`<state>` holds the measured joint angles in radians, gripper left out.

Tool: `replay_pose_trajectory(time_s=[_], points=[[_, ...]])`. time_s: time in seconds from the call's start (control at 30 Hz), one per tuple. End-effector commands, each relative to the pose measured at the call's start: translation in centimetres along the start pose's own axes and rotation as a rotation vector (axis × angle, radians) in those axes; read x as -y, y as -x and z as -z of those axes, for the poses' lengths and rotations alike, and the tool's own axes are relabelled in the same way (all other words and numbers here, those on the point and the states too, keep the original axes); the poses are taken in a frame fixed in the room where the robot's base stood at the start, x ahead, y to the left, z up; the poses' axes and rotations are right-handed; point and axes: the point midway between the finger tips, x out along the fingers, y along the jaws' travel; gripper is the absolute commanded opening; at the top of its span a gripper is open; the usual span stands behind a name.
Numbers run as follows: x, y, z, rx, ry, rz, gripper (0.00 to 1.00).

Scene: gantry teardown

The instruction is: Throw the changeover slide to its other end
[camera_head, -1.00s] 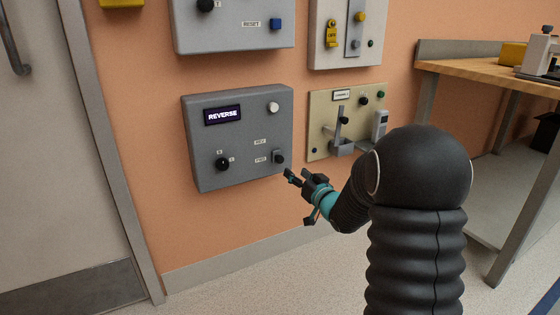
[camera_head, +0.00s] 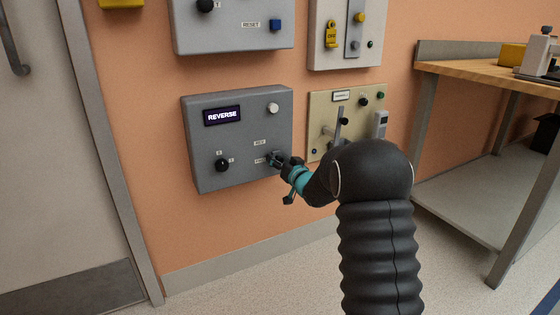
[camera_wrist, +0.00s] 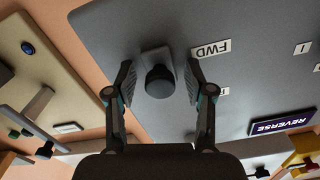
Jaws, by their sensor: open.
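The changeover slide is a black knob on a small grey plate at the right of the grey control box (camera_head: 235,180). In the wrist view the knob (camera_wrist: 159,82) sits between my two fingers, with a gap visible on each side. The FWD label (camera_wrist: 211,48) is beside it, and another label is partly hidden by a finger. In the head view my gripper (camera_head: 277,159) covers most of the slide. My gripper is open around the knob. The display (camera_head: 222,116) reads REVERSE.
The box also carries a black rotary knob (camera_head: 222,165) and a pale button (camera_head: 272,108). A beige panel (camera_head: 322,112) with a lever is close on the right. More boxes hang above. A workbench (camera_head: 490,75) stands at the right.

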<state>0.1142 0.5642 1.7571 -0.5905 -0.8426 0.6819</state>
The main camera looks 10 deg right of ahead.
Motion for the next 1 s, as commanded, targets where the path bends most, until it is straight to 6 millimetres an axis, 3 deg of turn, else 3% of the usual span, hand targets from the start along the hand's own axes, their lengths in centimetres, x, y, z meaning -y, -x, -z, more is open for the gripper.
replay_pose_trajectory(time_s=[0.1, 0.3, 0.53, 0.83, 1.0], points=[[0.0, 0.0, 0.0, 0.0, 0.0, 0.0, 0.51], [0.0, 0.0, 0.0, -0.001, 0.0, 0.0, 0.01], [0.1, 0.1, 0.5, -0.002, 0.0, -0.001, 0.0], [1.4, 0.1, 5.8, -0.003, -0.002, -0.001, 0.0], [1.6, 0.1, 6.5, -0.003, -0.003, -0.001, 0.0]])
